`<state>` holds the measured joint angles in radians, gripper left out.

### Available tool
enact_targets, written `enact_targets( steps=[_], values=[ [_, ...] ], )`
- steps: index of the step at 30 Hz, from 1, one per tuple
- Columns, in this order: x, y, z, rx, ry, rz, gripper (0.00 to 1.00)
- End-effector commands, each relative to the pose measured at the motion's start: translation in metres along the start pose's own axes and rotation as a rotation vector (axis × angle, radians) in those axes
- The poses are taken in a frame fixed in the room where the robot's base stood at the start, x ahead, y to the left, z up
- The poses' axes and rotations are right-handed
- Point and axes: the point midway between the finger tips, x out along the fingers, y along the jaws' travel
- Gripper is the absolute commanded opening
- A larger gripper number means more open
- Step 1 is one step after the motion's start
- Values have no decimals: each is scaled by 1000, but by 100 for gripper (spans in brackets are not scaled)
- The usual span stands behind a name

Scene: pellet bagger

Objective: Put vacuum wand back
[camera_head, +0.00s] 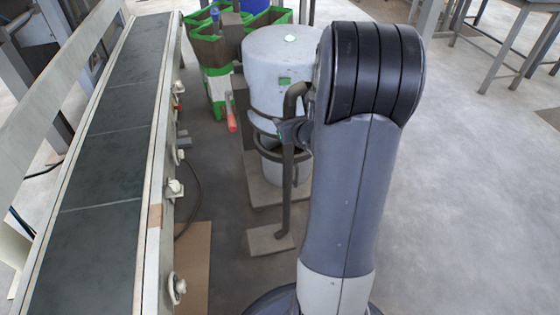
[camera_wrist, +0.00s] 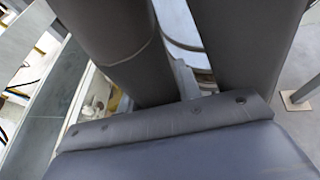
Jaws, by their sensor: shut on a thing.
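My gripper (camera_head: 290,131) is shut on the wand's upper part, mostly hidden behind my arm. Dark curved bands (camera_head: 262,124) sit at the drum's lower front, close behind the wand; I cannot tell whether the wand touches them. In the wrist view a thick dark tube (camera_wrist: 120,45), apparently the wand, fills the upper middle. The wand's foot is low, over or on a flat floor plate (camera_head: 270,240).
A conveyor (camera_head: 105,150) with knobs along its side runs along the left. A red-handled tool (camera_head: 231,112) hangs left of the drum. Green-edged brown boxes (camera_head: 215,75) stand behind it. The floor at right is open, with metal table legs (camera_head: 505,50) farther back.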

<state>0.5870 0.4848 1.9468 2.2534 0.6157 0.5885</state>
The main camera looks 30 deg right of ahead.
Motion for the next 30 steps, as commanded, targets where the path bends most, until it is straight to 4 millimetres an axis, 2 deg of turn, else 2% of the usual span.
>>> enact_targets(
  steps=[1,3,11,17,29,30],
  values=[
    [6,0,-13,2,0,1,5],
    [9,0,-21,1,-2,1,5],
    [16,0,-38,0,-3,1,5],
    [27,0,-64,2,-2,1,5],
    [28,-1,-67,-1,-4,0,5],
    [28,0,-68,-1,-1,0,33]
  ],
)
